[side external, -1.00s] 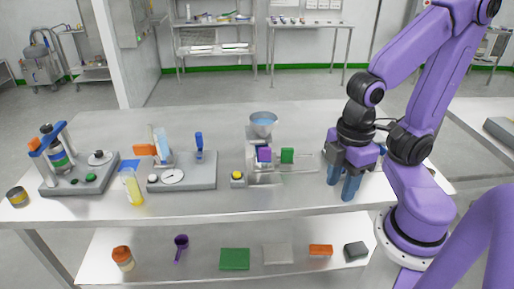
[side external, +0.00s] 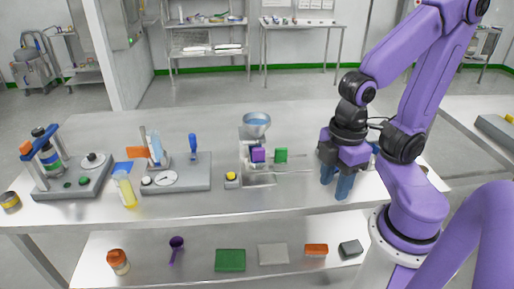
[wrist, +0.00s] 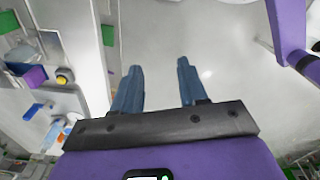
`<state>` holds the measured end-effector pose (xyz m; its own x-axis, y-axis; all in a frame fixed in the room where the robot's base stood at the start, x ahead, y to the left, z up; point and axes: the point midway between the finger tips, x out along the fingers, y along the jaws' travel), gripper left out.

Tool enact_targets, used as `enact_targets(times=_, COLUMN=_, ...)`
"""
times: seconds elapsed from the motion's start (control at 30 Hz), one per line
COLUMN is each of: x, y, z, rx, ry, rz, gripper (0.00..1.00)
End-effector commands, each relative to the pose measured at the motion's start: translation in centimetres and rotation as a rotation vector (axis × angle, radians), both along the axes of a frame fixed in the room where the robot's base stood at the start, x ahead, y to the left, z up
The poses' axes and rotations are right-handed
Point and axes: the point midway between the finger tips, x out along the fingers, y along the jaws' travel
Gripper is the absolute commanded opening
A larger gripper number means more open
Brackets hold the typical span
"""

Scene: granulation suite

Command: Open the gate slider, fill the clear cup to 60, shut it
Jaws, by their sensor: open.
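A dosing stand with a blue-filled funnel-like hopper (side external: 256,120) stands mid-table. A purple block (side external: 258,155) sits below the hopper, with a green block (side external: 280,155) just to its right. I cannot tell which part is the gate slider, and I cannot clearly pick out the clear cup. My gripper (side external: 337,182) is to the right of the stand, apart from it, fingers pointing down. In the wrist view my gripper (wrist: 158,75) is open and empty.
A yellow button (side external: 231,176) is left of the stand. Further left are a dial scale (side external: 166,179), a yellow-filled bottle (side external: 125,190) and a clamp-like device (side external: 75,180). The tabletop between the stand and my gripper is mostly clear. Several items lie on the lower shelf.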

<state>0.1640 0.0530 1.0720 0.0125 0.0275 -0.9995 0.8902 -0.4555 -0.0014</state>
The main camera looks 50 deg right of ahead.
Motion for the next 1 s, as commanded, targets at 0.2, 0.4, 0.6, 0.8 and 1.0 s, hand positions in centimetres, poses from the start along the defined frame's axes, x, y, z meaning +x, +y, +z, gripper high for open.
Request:
enact_targets(times=0.2, x=0.0, y=0.0, z=0.0, rx=0.000, ry=0.000, rz=0.000, gripper=0.43)
enact_targets(times=0.4, x=0.0, y=0.0, z=0.0, rx=0.000, ry=0.000, rz=0.000, gripper=0.43)
enact_targets(times=0.6, x=0.3, y=0.1, z=0.0, rx=-0.001, ry=0.001, rz=-0.005, gripper=0.40)
enact_targets(times=0.8, x=4.2, y=1.0, z=0.3, rx=-0.007, ry=0.001, rz=-0.056, gripper=0.40)
enact_targets(times=1.0, x=11.2, y=0.8, z=0.3, rx=-0.016, ry=0.005, rz=-0.128, gripper=0.40)
